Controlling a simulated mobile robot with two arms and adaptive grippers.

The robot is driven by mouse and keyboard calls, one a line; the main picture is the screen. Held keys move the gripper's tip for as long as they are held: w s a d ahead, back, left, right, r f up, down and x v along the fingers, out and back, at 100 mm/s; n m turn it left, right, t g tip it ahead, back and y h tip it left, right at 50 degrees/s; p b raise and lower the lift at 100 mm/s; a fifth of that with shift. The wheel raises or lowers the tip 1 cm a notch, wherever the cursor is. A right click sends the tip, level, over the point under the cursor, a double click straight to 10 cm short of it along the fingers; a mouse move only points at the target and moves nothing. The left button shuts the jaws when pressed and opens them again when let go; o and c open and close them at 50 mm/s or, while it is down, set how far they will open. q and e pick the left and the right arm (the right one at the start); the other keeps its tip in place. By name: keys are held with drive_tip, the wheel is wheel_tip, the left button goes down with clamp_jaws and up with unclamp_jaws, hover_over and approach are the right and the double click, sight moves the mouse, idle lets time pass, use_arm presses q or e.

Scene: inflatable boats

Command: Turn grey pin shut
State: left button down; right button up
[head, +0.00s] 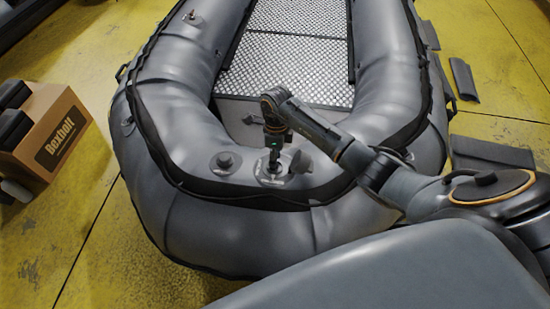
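The grey inflatable boat (190,95) lies on the floor in front of me. On its near rounded end is a round valve fitting (270,182). My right gripper (273,166) reaches in from the right and points straight down over this fitting, with its fingertips at or very near its centre. The gripper covers the middle of the fitting, so I cannot make out the grey pin or how it is turned. The fingers are too small and dark to tell whether they grip anything. My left gripper is not in view.
A dark round capped valve (225,161) sits just left of the gripper. A dark grey knob (300,161) stands close on its right. A cardboard box (58,130) with black items is at the left. Dark flat pieces (464,80) lie on the yellow floor at the right.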

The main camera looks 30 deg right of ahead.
drive_tip(key=c, duration=0.8)
drive_tip(key=shift+m, duration=0.4)
drive_tip(key=m, duration=0.3)
drive_tip(key=shift+r+m+p, duration=0.1)
drive_tip(key=shift+m+p, duration=0.25)
drive_tip(key=shift+m, duration=0.05)
drive_tip(key=m+p, duration=0.1)
drive_tip(key=m, duration=0.3)
drive_tip(key=shift+w, duration=0.15)
drive_tip(key=m+p, duration=0.1)
drive_tip(key=m, duration=0.4)
drive_tip(key=m+p, duration=0.2)
drive_tip(key=m, duration=0.2)
drive_tip(key=shift+w, duration=0.15)
drive_tip(key=shift+m, duration=0.3)
